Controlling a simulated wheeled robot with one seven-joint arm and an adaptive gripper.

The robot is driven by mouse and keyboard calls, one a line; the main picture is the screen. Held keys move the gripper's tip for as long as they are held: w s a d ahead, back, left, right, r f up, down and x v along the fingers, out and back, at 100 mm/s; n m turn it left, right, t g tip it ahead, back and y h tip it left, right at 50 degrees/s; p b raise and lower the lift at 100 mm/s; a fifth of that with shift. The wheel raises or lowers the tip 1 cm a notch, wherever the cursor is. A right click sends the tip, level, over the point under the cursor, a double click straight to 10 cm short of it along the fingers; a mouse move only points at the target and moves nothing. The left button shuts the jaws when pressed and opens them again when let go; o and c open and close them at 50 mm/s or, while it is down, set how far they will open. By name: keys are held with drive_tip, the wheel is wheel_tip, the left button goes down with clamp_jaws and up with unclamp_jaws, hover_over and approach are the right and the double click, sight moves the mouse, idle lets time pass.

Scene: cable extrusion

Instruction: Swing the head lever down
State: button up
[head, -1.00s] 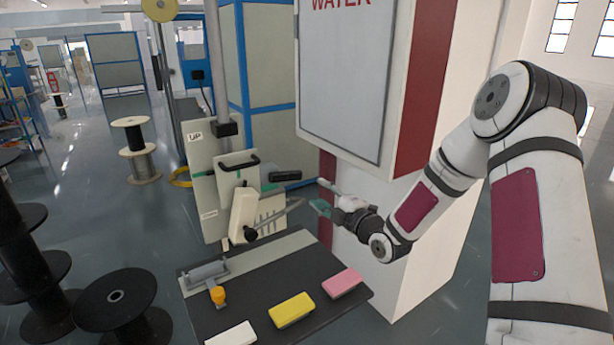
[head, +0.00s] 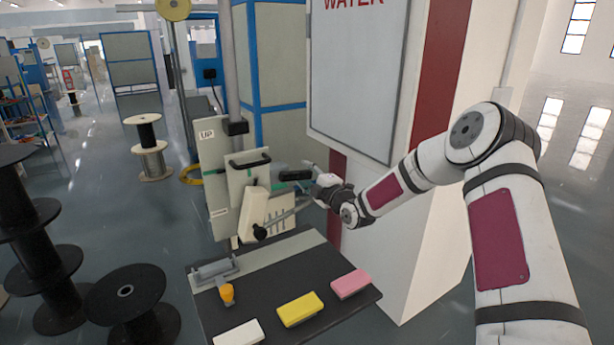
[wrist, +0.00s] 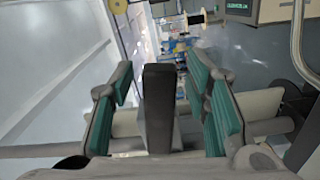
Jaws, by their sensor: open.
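The machine head (head: 249,180) is a pale plate on an upright post, with a black loop handle on top. A black bar grip (head: 296,175) sticks out of its right side; I take it as the head lever's end. My gripper (head: 308,184) is at the right of this grip. In the wrist view, the teal-padded fingers (wrist: 162,88) stand open, one on each side of a dark bar (wrist: 159,108), with gaps visible. Whether the bar touches either pad cannot be told.
A dark table (head: 250,312) in front holds a yellow block (head: 300,309), a pink block (head: 351,284), a white block (head: 239,334) and an orange knob (head: 227,293). A white cabinet marked WATER (head: 355,80) stands close on the right. Cable spools (head: 130,305) stand left.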

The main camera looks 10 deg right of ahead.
drive_tip(key=shift+w, duration=0.1)
clamp_jaws()
drive_tip(key=shift+f, duration=0.1)
drive_tip(key=f+m, duration=0.1)
drive_tip(key=f+m+b, duration=0.1)
drive_tip(key=m, duration=0.1)
drive_tip(key=shift+a, duration=0.35)
drive_tip(key=s+a+f+m+b, duration=0.1)
drive_tip(key=a+f+m, duration=0.3)
drive_tip(key=m, duration=0.9)
drive_tip(key=shift+s+a+b, duration=0.3)
drive_tip(key=shift+s+a, duration=0.35)
drive_tip(key=shift+a, duration=0.5)
